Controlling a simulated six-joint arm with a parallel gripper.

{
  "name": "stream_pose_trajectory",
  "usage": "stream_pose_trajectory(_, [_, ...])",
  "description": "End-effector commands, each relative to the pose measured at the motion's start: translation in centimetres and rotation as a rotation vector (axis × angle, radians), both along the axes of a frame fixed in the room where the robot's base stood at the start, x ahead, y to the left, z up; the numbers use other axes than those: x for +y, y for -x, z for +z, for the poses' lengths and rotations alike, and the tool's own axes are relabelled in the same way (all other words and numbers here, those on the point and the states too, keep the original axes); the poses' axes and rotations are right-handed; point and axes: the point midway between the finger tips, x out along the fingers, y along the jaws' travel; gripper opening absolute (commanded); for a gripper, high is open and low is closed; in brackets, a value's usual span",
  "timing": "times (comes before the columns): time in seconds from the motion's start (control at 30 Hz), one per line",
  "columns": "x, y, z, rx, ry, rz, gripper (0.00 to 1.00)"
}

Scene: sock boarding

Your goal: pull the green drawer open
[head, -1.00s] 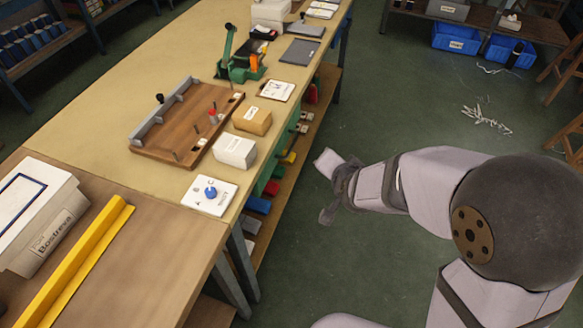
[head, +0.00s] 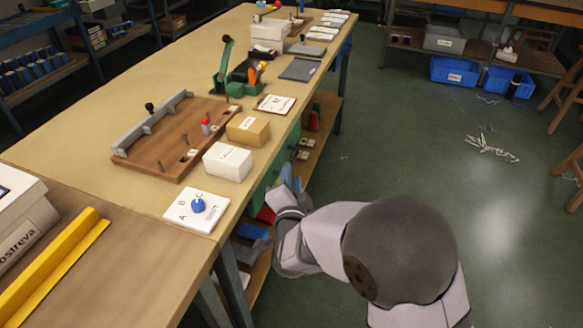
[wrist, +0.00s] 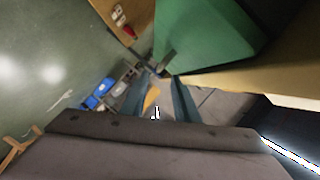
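The green drawer front (head: 262,188) is on the side of the long workbench, partly hidden by my arm in the head view. In the wrist view the green panel (wrist: 205,38) fills the upper middle. A small dark handle-like bar (wrist: 164,63) stands out at its lower left edge. My gripper (head: 291,178) is beside the bench front, close to the green. In the wrist view its two blue-grey fingers (wrist: 158,88) are apart, with their tips close to the bar. I cannot tell whether they touch it. Nothing shows held. The drawer looks shut.
The benchtop (head: 100,145) carries a wooden board (head: 172,150), a white box (head: 228,161), a tan box (head: 248,130) and a card with a blue knob (head: 198,208).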

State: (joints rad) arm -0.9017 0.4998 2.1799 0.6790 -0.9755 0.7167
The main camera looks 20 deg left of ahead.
Motion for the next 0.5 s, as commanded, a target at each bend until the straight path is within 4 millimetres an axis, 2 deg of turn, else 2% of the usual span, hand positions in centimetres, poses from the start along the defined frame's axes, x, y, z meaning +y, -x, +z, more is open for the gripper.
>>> stream_pose_trajectory(0.3, [1.3, -3.8, -1.0, 0.001, 0.0, -0.001, 0.28])
stream_pose_trajectory(0.5, [1.8, -5.2, -1.3, 0.001, 0.001, 0.002, 0.28])
